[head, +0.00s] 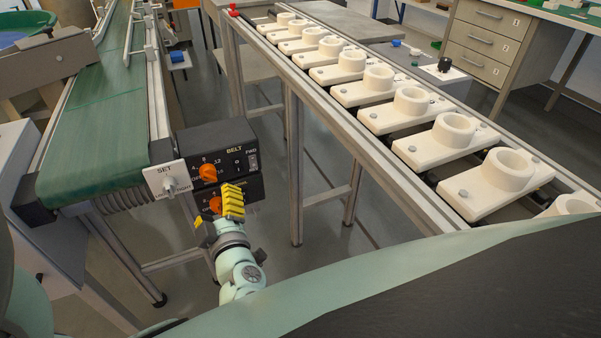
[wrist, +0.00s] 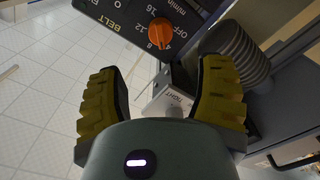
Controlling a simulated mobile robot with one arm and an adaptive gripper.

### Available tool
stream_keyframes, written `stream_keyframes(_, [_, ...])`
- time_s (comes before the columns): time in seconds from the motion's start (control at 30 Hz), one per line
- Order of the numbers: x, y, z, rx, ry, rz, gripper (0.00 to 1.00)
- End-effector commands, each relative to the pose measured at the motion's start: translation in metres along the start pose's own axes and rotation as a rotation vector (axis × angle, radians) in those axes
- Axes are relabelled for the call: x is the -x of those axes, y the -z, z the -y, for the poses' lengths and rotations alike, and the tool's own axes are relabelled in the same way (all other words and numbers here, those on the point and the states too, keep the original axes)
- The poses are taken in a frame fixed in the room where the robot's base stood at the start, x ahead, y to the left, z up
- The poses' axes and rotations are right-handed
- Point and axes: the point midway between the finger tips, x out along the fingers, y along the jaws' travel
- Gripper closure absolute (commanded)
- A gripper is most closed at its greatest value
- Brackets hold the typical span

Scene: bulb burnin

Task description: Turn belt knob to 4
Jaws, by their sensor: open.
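The belt knob (head: 208,172) is an orange knob on a dark control box (head: 224,142) lettered BELT. In the wrist view the knob (wrist: 162,33) has marks OFF, 4, 8, 12 and 16 around it. Its pointer seems to be on the side of 4 and 8; I cannot tell the exact mark. My gripper (head: 216,212) has yellow ribbed fingers and is in front of the lower part of the box. In the wrist view my gripper (wrist: 160,66) is open and empty, with the knob ahead of its fingertips, apart from both.
A second orange knob (head: 215,204) sits lower, partly behind my gripper. A white plate lettered SET (head: 166,180) with a small knob stands left of the box. The green belt (head: 95,125) is at left; a rail with white sockets (head: 440,140) runs at right.

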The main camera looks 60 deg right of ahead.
Motion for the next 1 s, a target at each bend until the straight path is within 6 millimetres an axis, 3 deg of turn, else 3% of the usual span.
stream_keyframes(0.2, [-0.045, 0.001, 0.001, -0.003, 0.001, -0.003, 0.33])
stream_keyframes(0.5, [-0.086, 0.0, 0.001, -0.002, 0.001, -0.002, 0.33])
stream_keyframes(1.0, [-0.096, 0.001, 0.002, -0.003, 0.003, -0.001, 0.31])
